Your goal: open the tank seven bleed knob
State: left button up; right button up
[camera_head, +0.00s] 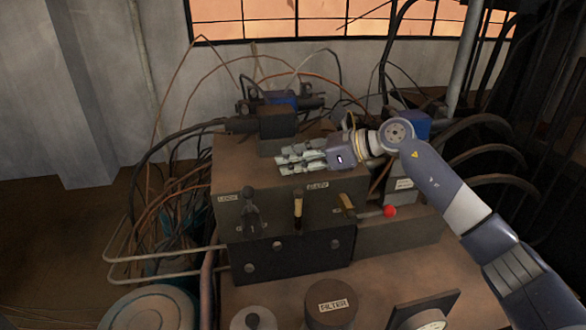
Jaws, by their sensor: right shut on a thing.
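My right gripper (284,159) reaches in from the right, over the top of the brown metal block (345,185), just in front of a dark fitting (277,125). Its fingers are closed together, pointing left. What they hold is hidden by the fingers. I cannot pick out a knob marked for tank seven; the small labels are too blurred to read surely. On the block's front stand a black lever (251,208), a brass-coloured lever (298,207) and a tilted lever (347,205). A red ball (389,211) ends a rod at the right. My left gripper is not in view.
A round cap labelled FILTER (330,319) and a smaller knob (253,318) sit at the front, beside a tilted gauge plate (425,313). Cables and pipes (165,262) crowd the left. Black hoses (490,127) curve at the right. A wall and window stand behind.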

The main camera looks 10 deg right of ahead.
jog(key=shift+w+f+n+g+y+b, duration=0.1)
jog(key=shift+n+g+y+b, duration=0.3)
jog(key=shift+n+g+b, duration=0.85)
jog(key=shift+n+g, duration=0.05)
jog(key=shift+g, duration=0.1)
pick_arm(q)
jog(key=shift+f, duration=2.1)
pick_arm(e)
jog(key=shift+r+n+g+y, duration=0.2)
jog(key=shift+n+g+y, duration=0.2)
jog(key=shift+n+g, duration=0.6)
pick_arm(q)
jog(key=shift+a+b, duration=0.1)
jog(key=shift+b, duration=0.2)
pick_arm(e)
jog(key=shift+n+g, duration=0.5)
jog(key=shift+g, duration=0.3)
jog(key=o, duration=1.1)
